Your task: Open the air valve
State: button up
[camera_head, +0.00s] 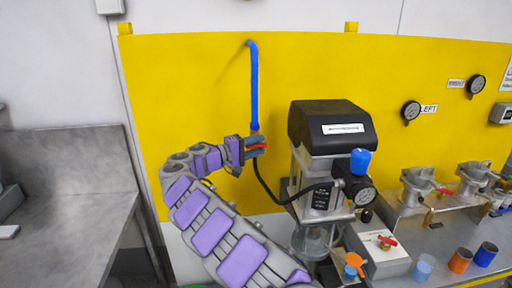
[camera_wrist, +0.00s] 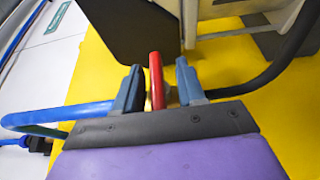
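The air valve's red handle (camera_head: 257,147) is at the lower end of the blue hose (camera_head: 254,90), in front of the yellow panel. My gripper (camera_head: 262,146) is at the valve, with its fingers on both sides of the handle. In the wrist view the red handle (camera_wrist: 156,80) stands between the two blue-grey fingertips of my gripper (camera_wrist: 159,85). A narrow gap shows on each side, so the gripper is open around the handle. The valve body is mostly hidden behind my gripper.
A black-topped drum agitator (camera_head: 333,128) with a gauge and blue knob stands just right of my gripper. A black hose (camera_head: 275,197) runs from the valve to it. Other valves and colored cups sit at the right. A grey bench (camera_head: 70,165) is at the left.

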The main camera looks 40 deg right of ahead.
grip_shut()
jog(key=shift+f, duration=0.1)
